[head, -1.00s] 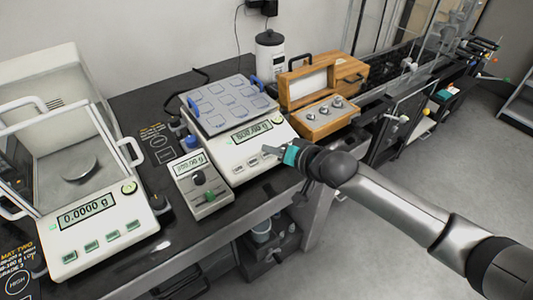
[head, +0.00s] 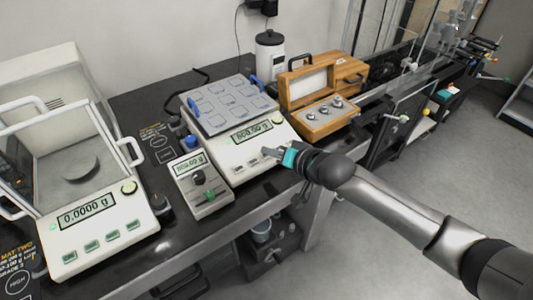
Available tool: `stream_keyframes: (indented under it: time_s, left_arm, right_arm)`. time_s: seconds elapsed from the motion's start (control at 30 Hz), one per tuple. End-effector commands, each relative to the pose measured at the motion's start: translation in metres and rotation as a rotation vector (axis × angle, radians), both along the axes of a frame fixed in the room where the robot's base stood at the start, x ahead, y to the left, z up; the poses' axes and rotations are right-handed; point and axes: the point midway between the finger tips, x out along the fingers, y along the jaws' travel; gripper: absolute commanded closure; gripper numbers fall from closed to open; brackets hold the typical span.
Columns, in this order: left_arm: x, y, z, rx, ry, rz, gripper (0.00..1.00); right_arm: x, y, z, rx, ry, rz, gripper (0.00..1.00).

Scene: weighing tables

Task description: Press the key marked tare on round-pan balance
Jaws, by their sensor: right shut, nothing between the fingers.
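Another balance (head: 100,235) at left shows a round pan (head: 80,167) inside a clear shield, a display of 0.0000 g and several green-marked keys. My right gripper (head: 268,151) is shut and empty, its tip at the right end of the middle balance's key row. I cannot tell whether it touches. Key labels are too small to read. My left gripper is out of view.
A wooden weight box (head: 323,116) with metal weights sits to the right, and a white canister (head: 270,54) behind. The bench's front edge runs below my right forearm.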

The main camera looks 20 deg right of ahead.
Motion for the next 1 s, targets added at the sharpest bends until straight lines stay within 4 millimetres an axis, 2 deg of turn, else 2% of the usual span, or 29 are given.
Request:
stream_keyframes:
  time_s: [0.7,1.0]
  left_arm:
    - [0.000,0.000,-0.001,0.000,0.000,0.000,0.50]
    - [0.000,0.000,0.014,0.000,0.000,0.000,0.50]
  right_arm:
    - [0.001,0.001,-0.005,0.001,0.001,0.000,1.00]
    - [-0.001,0.000,0.005,0.001,0.001,0.000,1.00]
